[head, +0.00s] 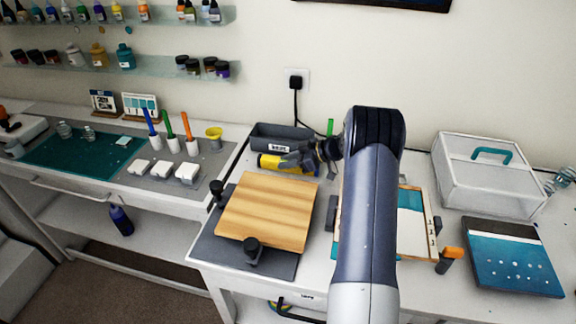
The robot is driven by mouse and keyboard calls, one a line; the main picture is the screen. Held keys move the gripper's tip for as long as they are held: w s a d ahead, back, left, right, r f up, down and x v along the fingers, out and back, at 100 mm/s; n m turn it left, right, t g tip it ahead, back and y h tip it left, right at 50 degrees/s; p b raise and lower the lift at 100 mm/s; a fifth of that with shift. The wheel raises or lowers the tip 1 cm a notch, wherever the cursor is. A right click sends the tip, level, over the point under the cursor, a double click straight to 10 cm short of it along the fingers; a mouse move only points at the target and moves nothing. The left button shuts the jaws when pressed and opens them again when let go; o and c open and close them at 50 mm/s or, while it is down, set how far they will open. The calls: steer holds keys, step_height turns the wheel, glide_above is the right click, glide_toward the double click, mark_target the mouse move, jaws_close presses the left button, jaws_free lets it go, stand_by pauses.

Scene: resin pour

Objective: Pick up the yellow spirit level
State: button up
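The yellow spirit level (269,161) lies at the back of the table on the right, just in front of a grey bin with a white label. Its left end shows, and a further yellow part shows to the right beyond the dark fingers. My gripper (297,162) reaches down to it from the right, and its fingers overlap the middle of the level in this view. The arm and wrist cover part of the area. I cannot tell whether the fingers are closed on the level or only beside it.
The grey bin (283,136) stands behind the level. A wooden board (268,212) rests on a dark base with black knobs in front. A clear box with a teal handle (487,176) and a teal panel (512,262) are on the right. A left bench holds a green mat (72,150).

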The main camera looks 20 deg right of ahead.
jaws_close()
